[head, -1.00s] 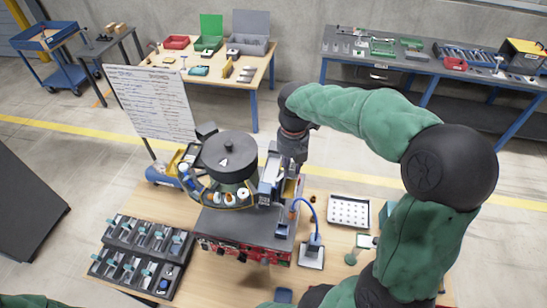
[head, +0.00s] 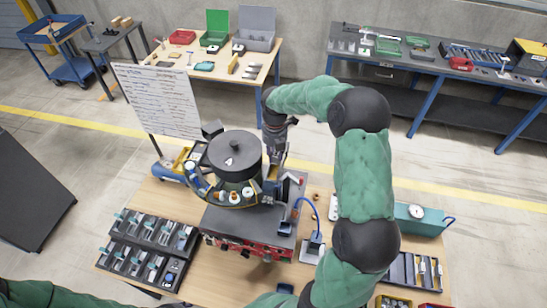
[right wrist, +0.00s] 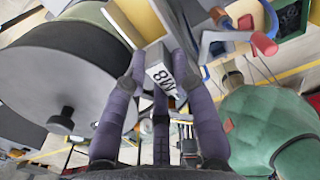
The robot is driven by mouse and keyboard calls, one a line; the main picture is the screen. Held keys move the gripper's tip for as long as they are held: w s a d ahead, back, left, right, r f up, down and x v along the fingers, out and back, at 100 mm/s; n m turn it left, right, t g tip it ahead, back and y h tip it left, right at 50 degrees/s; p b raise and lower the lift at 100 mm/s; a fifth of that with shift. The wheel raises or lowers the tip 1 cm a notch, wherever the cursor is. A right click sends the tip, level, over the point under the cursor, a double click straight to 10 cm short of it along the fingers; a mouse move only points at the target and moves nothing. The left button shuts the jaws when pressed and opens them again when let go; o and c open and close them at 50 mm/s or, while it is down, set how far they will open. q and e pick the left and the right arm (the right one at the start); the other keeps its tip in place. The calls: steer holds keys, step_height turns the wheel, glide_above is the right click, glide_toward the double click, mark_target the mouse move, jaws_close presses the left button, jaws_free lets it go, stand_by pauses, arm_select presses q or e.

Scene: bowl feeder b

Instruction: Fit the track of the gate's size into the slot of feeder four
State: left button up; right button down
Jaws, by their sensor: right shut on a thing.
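My right gripper (head: 275,142) is behind and right of the dark round bowl (head: 235,158) of the feeder. In the right wrist view its purple fingers (right wrist: 163,80) are closed around a light grey piece (right wrist: 158,74) whose label reads upside down, apparently M8. Its far end lies beside feeder parts, and I cannot tell if it touches or sits in a slot. The bowl also fills the left of the right wrist view (right wrist: 60,75). The feeder's base (head: 245,220) is dark on top with a red front. My left gripper is out of view.
A dark rack (head: 150,245) with several compartments stands left on the wooden table (head: 190,205). A white board (head: 160,100) stands behind it. A blue hose (head: 308,205) rises right of the base. A teal box (head: 420,220) and a parts tray (head: 415,270) lie at right.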

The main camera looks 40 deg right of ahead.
mark_target(274, 160)
steer(key=shift+w+d+f, duration=0.15)
steer(key=shift+w+f, duration=0.25)
steer(key=shift+f, duration=0.15)
step_height(274, 160, down, 3)
steer(key=shift+w+r+p, duration=0.1)
steer(key=shift+p, duration=0.65)
steer(key=shift+f, duration=0.2)
steer(key=c, duration=1)
jaws_free()
steer(key=shift+f, duration=0.1)
